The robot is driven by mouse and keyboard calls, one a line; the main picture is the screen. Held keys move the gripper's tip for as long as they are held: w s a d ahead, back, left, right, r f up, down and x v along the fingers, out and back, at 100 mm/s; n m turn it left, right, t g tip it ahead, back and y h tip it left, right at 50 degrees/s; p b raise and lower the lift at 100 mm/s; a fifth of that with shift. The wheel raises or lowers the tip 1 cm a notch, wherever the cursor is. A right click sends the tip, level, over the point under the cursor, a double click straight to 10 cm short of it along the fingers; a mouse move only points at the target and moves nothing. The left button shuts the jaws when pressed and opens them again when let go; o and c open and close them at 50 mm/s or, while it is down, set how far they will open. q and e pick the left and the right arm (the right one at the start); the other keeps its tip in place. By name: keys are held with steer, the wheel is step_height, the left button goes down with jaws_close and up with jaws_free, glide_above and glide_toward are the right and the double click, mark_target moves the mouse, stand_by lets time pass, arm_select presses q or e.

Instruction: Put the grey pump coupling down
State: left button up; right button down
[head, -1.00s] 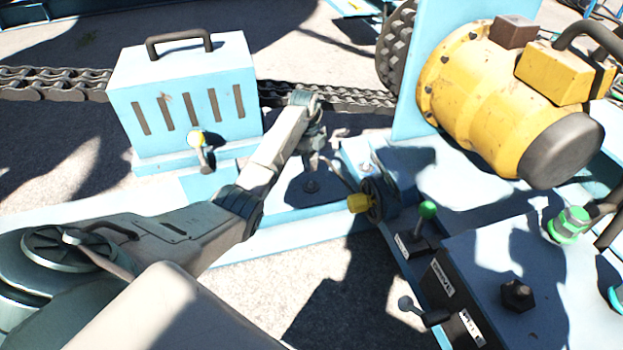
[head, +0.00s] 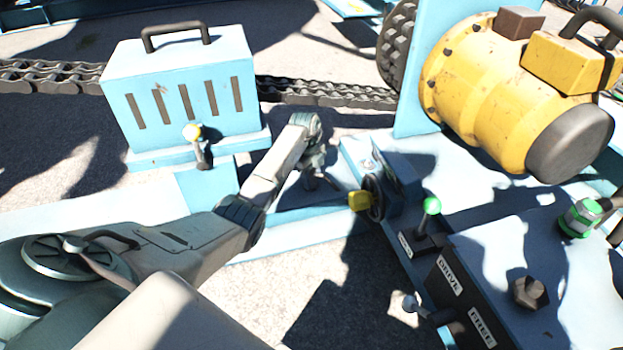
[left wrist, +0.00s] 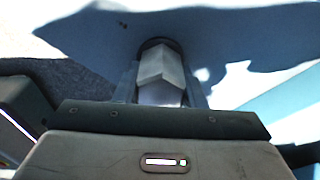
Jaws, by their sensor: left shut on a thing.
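The left wrist view shows a grey faceted piece, which looks like the pump coupling (left wrist: 160,70), between the two fingers of my left gripper (left wrist: 160,95). The gripper is shut on it. A dark round shape shows around its far end, and I cannot tell whether this is shadow or a seat. In the head view my left gripper (head: 316,172) points down over the pale blue frame, between the vented blue box and the valve with the yellow knob. The coupling is too small and hidden to make out there. My right gripper is not in view.
The vented blue box (head: 182,95) stands left of my gripper. The yellow-knobbed handwheel (head: 376,198) is close on the right. A heavy chain (head: 330,94) runs behind.

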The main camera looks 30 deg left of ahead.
arm_select(q)
steer(key=shift+f, duration=0.1)
steer(key=o, duration=1.1)
steer(key=shift+o, duration=0.2)
